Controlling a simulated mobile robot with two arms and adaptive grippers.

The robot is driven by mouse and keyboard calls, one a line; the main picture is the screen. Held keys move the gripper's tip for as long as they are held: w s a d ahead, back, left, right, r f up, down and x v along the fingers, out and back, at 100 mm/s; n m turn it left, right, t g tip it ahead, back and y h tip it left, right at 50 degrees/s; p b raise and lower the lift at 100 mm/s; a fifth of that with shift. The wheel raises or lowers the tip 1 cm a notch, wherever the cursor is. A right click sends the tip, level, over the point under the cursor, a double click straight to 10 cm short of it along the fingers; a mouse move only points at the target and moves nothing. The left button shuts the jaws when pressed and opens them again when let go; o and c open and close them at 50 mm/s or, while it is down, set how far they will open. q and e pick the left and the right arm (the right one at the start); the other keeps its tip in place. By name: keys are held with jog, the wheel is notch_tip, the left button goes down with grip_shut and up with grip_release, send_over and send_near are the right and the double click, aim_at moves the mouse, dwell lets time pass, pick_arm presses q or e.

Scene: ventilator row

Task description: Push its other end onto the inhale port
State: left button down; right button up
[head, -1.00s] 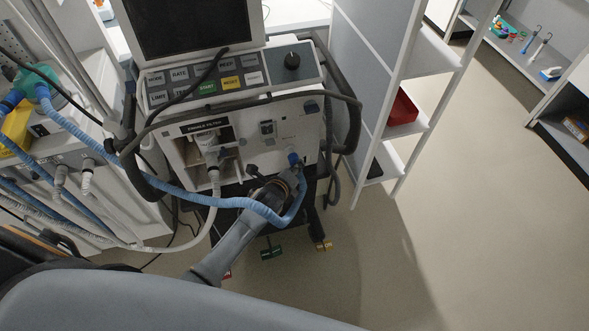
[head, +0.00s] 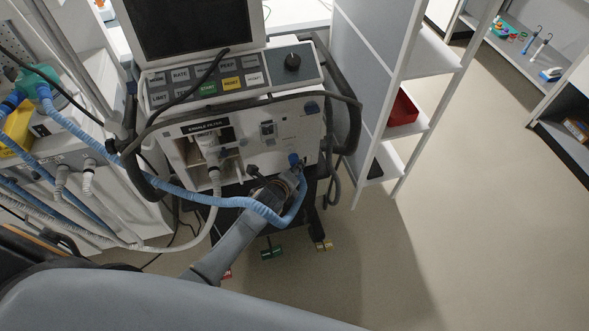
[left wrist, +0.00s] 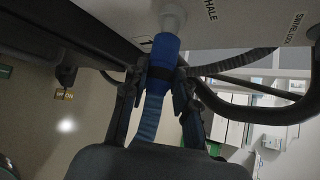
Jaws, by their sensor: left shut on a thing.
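The blue corrugated hose (head: 180,190) runs from the teal-topped unit (head: 36,78) at the left, across the ventilator's front, to my left gripper (head: 296,172). In the left wrist view, my left gripper (left wrist: 158,82) is shut around the hose's blue end cuff (left wrist: 164,50). The cuff points up at the pale inhale port (left wrist: 172,18), beside lettering that ends in "HALE". The cuff's rim meets the port in the picture. How far it sits over the port I cannot tell. In the head view the cuff (head: 293,159) shows at the ventilator's (head: 265,135) lower front. My right gripper is not in view.
A white hose (head: 213,200) hangs from the exhale filter bay at the left. Dark rails and cables (head: 345,98) loop around the ventilator's front. A white shelf rack (head: 395,110) with a red bin (head: 403,107) stands close on the right. The floor (head: 440,200) beyond is clear.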

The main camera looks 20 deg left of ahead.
pick_arm(q)
jog(key=shift+w+a, duration=0.65)
jog(key=shift+w, duration=0.35)
dwell(0.9)
jog(key=c, duration=1)
grip_release()
jog(key=shift+o, duration=0.2)
jog(key=v, duration=1.2)
